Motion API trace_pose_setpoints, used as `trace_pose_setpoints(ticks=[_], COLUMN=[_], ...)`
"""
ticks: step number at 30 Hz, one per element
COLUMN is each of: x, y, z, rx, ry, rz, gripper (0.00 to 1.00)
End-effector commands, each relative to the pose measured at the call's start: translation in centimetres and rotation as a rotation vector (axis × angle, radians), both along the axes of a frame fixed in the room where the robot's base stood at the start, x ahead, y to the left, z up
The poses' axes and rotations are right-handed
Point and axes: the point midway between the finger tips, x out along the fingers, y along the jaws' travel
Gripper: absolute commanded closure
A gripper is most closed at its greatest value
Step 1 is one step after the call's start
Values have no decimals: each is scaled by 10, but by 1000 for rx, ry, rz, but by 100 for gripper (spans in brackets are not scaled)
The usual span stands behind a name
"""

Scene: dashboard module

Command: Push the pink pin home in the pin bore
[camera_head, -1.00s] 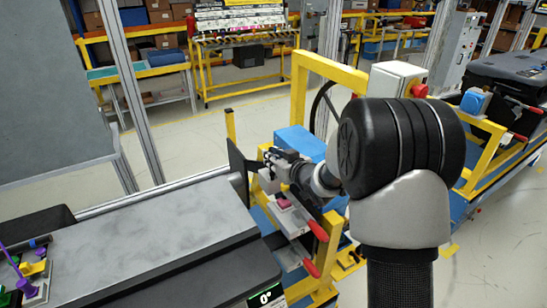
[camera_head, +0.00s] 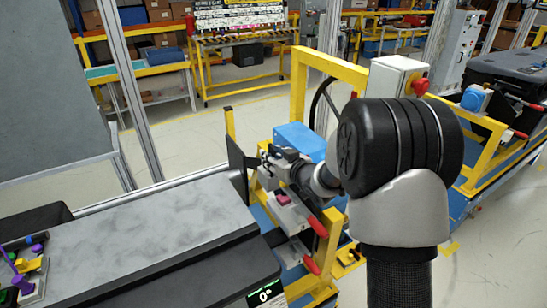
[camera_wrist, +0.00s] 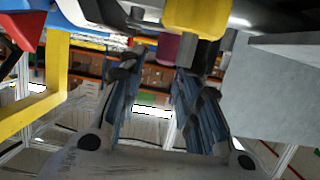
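A magenta-pink piece (camera_wrist: 168,48) that looks like the pin shows in the wrist view, beside a yellow block (camera_wrist: 200,18) and near my fingertips. I cannot tell whether the fingers touch it. My gripper (camera_wrist: 157,68) has its two fingers apart, with a visible gap between them. In the head view my gripper (camera_head: 266,158) is small, beside a dark upright plate at the fixture. A small pink part (camera_head: 284,199) sits on a grey fixture block below my wrist. I cannot tell if it is the same piece. The pin bore is not clearly visible.
Yellow frame posts (camera_head: 299,88) and a blue box (camera_head: 300,140) stand close around my arm. Red-handled clamps (camera_head: 317,226) are just below it. A grey-topped dashboard module (camera_head: 150,235) fills the lower left. Purple and yellow parts (camera_head: 28,266) lie at its left end.

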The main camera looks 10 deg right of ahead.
Motion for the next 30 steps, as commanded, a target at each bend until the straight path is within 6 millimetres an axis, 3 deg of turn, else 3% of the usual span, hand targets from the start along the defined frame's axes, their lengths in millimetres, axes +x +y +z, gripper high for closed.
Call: trace_pose_setpoints(ticks=[17, 30], x=[-8, -86], y=[-1, -24], z=[-2, 24], rx=[-1, -2], ry=[8, 9], rz=[2, 2], gripper=[58, 58])
